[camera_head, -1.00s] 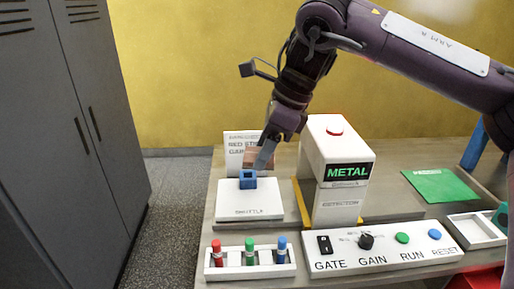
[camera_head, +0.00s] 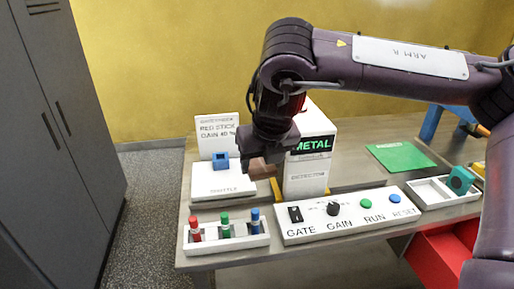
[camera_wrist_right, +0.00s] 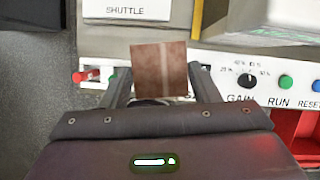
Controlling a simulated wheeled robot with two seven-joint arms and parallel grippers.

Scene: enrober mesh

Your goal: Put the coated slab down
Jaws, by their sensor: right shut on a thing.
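The coated slab (camera_head: 262,169), a brown block, is held by my right gripper (camera_head: 258,158). In the right wrist view the slab (camera_wrist_right: 160,70) is a brown square with a pale stripe, between the two fingers (camera_wrist_right: 160,88). The gripper is shut on it, in front of the metal detector (camera_head: 306,180) and right of the white shuttle plate (camera_head: 222,187). It appears to be above the table; the exact height is hard to tell. My left gripper is not in view.
A card reading RED STICK, GAIN 40 % (camera_head: 217,133) stands behind the shuttle. In front are a rack of red, green and blue sticks (camera_head: 227,239) and a control panel (camera_head: 345,225). A green sheet (camera_head: 400,156) and a white tray (camera_head: 430,194) with a green block (camera_head: 461,180) lie right.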

